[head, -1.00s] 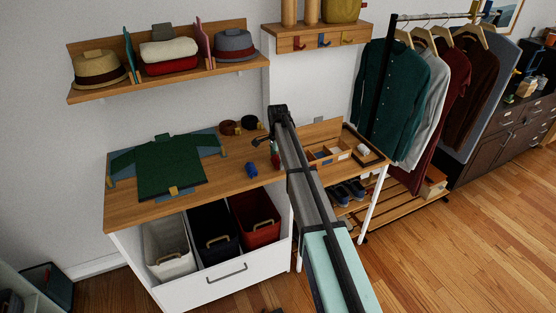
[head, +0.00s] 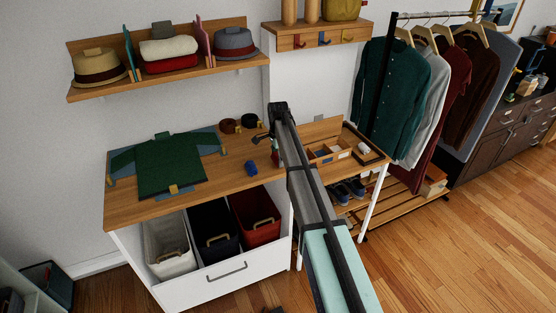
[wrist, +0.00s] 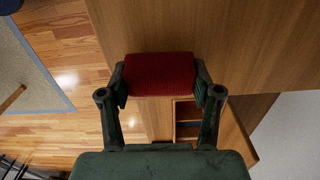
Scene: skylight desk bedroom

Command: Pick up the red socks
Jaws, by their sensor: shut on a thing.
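The red socks (wrist: 160,72) show in the wrist view as a dark red, ribbed block between my two fingers. My gripper (wrist: 161,88) is shut on them, with one finger pressed to each side. In the head view my gripper (head: 268,140) is above the right part of the wooden desk, largely hidden by my arm. A small red patch of the socks (head: 275,158) shows beside the arm there. In the wrist view the desk top lies beyond the socks; I cannot tell the exact gap between them.
A blue rolled item (head: 251,168) lies on the desk (head: 225,188) left of my gripper. A green sweater (head: 170,165) lies farther left. A divided wooden box (head: 328,153) is to the right. Open white, black and red bins (head: 262,232) stand below the front edge.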

